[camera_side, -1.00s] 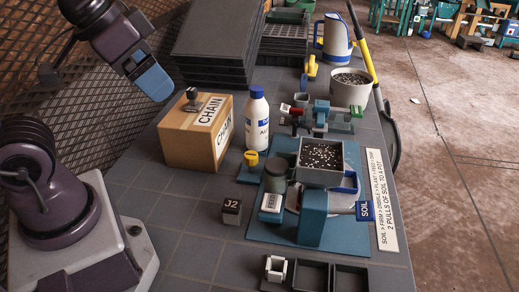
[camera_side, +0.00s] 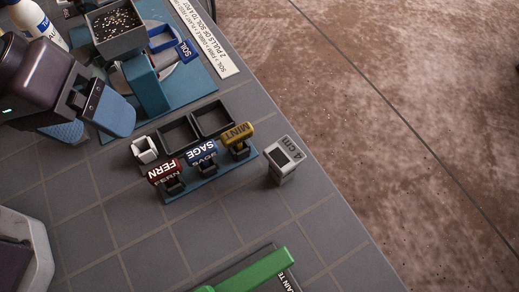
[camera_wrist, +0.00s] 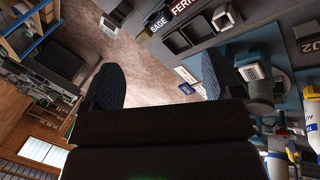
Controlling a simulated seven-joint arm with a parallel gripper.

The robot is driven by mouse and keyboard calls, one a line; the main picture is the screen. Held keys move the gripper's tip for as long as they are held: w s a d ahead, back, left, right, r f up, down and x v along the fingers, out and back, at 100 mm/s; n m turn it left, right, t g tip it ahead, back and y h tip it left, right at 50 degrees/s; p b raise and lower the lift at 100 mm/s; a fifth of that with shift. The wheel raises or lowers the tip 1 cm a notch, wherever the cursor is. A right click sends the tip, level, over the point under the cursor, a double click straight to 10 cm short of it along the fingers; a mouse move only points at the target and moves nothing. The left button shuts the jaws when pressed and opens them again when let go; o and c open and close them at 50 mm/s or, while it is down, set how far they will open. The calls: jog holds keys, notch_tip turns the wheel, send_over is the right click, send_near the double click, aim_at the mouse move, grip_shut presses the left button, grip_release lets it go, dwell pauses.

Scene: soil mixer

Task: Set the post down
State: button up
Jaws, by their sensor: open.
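My gripper (camera_side: 98,124) is open at the left of the side view, in front of the blue soil station. In the wrist view my gripper (camera_wrist: 163,70) has both fingers well apart and nothing between them. No thing is plainly marked as the post. A small white square piece (camera_side: 145,149) stands left of the dark square trays, nearer my gripper. I cannot tell whether either is the post.
The rack (camera_side: 210,182) carries FERN, SAGE and MINT tags. Two dark square trays (camera_side: 195,127) stand behind it. The soil station's grey hopper (camera_side: 118,40) is at the upper left. A green bar (camera_side: 255,272) lies at the front. Table between rack and bar is clear.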

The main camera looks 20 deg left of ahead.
jog(key=s+d+f+n+h, duration=0.1)
jog(key=d+f+n, duration=0.2)
jog(key=d, duration=0.2)
jog(key=s+d+f+n, duration=0.1)
jog(key=d+f+n, duration=0.15)
jog(key=d, duration=0.25)
jog(key=n+t, duration=0.6)
jog(key=n, duration=1.5)
send_near(283, 154)
jog(key=x, duration=1)
jog(key=shift+w+d+f, duration=0.1)
jog(key=shift+d+f, duration=0.05)
jog(key=shift+f, duration=0.15)
jog(key=c, duration=1.1)
jog(key=shift+r, duration=0.15)
